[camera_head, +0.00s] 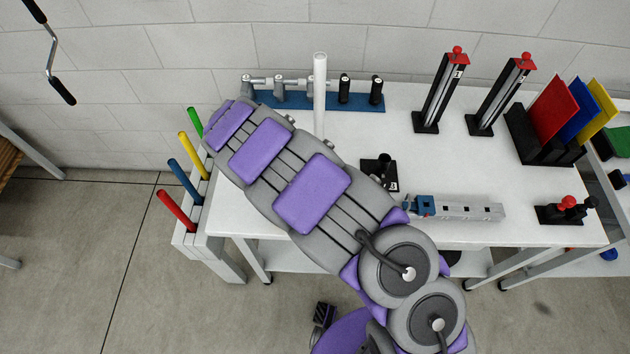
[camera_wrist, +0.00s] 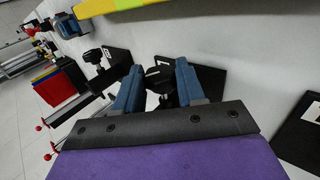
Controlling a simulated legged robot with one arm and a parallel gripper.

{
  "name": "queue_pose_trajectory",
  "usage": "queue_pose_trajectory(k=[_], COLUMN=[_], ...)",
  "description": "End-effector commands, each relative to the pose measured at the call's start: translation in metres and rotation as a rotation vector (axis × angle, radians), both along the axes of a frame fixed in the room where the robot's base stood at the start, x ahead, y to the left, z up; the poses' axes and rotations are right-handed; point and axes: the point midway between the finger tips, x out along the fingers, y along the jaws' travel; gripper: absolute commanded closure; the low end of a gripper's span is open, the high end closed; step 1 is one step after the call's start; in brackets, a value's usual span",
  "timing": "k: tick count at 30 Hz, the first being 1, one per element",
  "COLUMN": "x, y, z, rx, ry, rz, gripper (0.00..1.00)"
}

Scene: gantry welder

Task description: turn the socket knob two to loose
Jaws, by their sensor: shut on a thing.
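In the wrist view, my gripper (camera_wrist: 160,86) has its two blue-grey fingers on either side of a black socket knob (camera_wrist: 160,82). It is shut on this knob, which stands on a black base plate (camera_wrist: 204,82). The fingers partly hide the knob, and I cannot read its number or its turn angle. A second black knob (camera_wrist: 93,57) on its own black plate is to the left, apart from the fingers; it appears to be the knob (camera_head: 382,163) just right of my arm in the head view. My arm hides the gripper and the held knob in the head view.
The white table (camera_head: 450,160) bears a grey bar with a blue end (camera_head: 460,209), two red-topped black stands (camera_head: 440,95) and a rack of coloured panels (camera_head: 545,140). A blue base with clamps (camera_head: 300,99) lies at the back. A white post (camera_head: 320,90) stands near my arm.

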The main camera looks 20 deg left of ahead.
Motion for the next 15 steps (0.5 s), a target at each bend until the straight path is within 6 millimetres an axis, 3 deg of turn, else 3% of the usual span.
queue_pose_trajectory(k=[1,15], x=[0.0004,-0.0012], y=[0.0044,0.0069], z=[-0.007,-0.0125], rx=[-0.033,-0.366], ry=[-0.01,-0.086], rz=[0.006,0.004], gripper=[0.92,0.91])
